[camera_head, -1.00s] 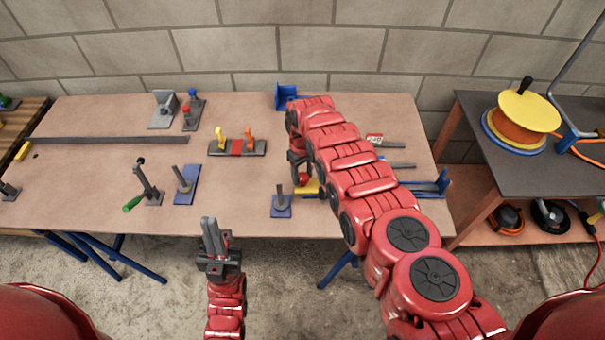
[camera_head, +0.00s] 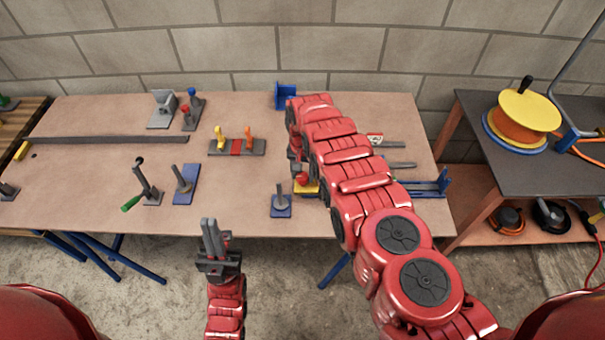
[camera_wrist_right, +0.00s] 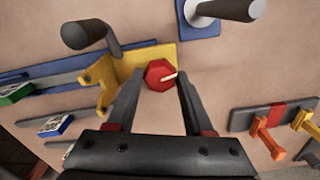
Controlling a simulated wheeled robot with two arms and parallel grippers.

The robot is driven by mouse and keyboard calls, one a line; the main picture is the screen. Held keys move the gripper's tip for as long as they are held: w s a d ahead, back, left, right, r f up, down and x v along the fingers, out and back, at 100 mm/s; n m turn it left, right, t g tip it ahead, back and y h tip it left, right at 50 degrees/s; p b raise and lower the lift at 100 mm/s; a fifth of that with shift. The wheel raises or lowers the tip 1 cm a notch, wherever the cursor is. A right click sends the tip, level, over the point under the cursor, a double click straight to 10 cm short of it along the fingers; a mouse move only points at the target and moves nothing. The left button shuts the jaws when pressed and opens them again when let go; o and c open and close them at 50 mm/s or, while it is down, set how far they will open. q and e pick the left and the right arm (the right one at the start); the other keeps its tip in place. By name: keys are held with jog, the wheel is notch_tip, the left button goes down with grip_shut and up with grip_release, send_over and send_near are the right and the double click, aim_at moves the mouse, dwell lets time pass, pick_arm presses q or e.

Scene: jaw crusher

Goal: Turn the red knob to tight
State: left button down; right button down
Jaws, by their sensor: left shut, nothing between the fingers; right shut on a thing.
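The red knob (camera_wrist_right: 160,75) is a small faceted knob with a pale pointer mark, mounted by the yellow bracket (camera_wrist_right: 128,62). In the right wrist view the mark points right and slightly up. In the head view the knob (camera_head: 302,178) shows beside my right arm. My right gripper (camera_wrist_right: 157,80) has one finger on each side of the knob and is shut on it. In the head view this gripper (camera_head: 296,163) is partly hidden by its arm. My left gripper (camera_head: 211,228) is shut and empty, in front of the table's near edge. No "tight" label is readable.
A grey post on a blue base (camera_head: 281,203) stands close to the knob's left. Blue rails (camera_head: 425,189) lie to the right, partly behind my arm. A yellow-and-orange clamp bar (camera_head: 237,147) lies further back. The table's front middle (camera_head: 235,208) is clear.

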jog(key=shift+m, duration=1.1)
jog(key=shift+c, duration=1.4)
grip_release()
